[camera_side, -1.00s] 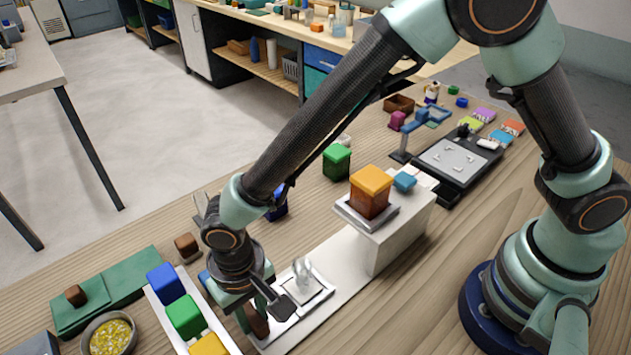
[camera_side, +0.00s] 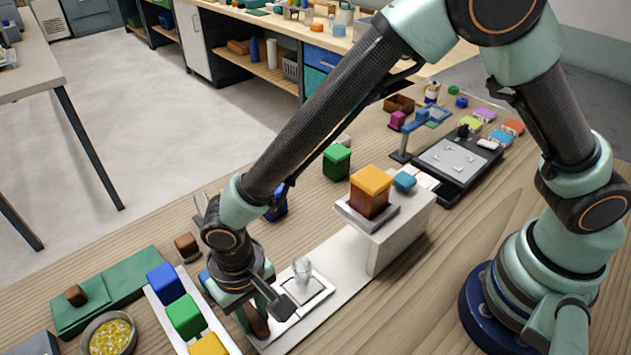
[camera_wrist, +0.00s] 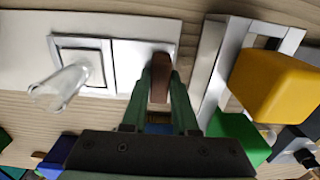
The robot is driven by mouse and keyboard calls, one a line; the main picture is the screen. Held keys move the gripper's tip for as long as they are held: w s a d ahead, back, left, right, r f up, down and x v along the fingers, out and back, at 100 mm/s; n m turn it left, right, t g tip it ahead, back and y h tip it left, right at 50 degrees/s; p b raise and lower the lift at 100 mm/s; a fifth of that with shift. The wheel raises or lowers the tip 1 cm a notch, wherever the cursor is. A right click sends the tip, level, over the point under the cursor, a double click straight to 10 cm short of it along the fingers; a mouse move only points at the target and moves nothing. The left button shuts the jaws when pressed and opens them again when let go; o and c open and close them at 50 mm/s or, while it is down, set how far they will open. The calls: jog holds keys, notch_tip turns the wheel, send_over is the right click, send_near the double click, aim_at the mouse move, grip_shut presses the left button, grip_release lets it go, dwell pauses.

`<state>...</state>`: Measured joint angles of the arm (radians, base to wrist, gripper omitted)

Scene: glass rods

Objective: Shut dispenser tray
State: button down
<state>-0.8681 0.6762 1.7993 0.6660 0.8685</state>
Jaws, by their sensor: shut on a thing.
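The dispenser looks to be the white block (camera_side: 405,235) with an orange-topped brown container (camera_side: 371,190) on it. A long white plate (camera_side: 335,265) runs from its foot toward my gripper. A clear glass (camera_side: 302,272) stands on a square pad on this plate; it also shows in the wrist view (camera_wrist: 62,88). My gripper (camera_side: 257,318) is low at the plate's near end, shut on a brown piece. In the wrist view the brown piece (camera_wrist: 160,78) is between the fingers over the white plate. I cannot tell which part is the tray.
A white rack (camera_side: 185,300) with blue, green and yellow blocks stands close left of my gripper. A bowl of yellow bits (camera_side: 110,336) and a green tray (camera_side: 120,285) lie further left. A green block (camera_side: 337,162) stands behind the plate. Bare wood lies right of the plate.

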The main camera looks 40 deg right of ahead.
aim_at(326, 272)
dwell(0.5)
jog(key=d, duration=1.5)
jog(key=shift+d, duration=0.3)
jog(key=c, duration=0.7)
grip_release()
jog(key=shift+a+r, duration=0.1)
jog(key=shift+r, duration=0.05)
jog(key=shift+r, duration=0.3)
notch_tip(326, 272, up, 11)
jog(key=shift+r, duration=0.15)
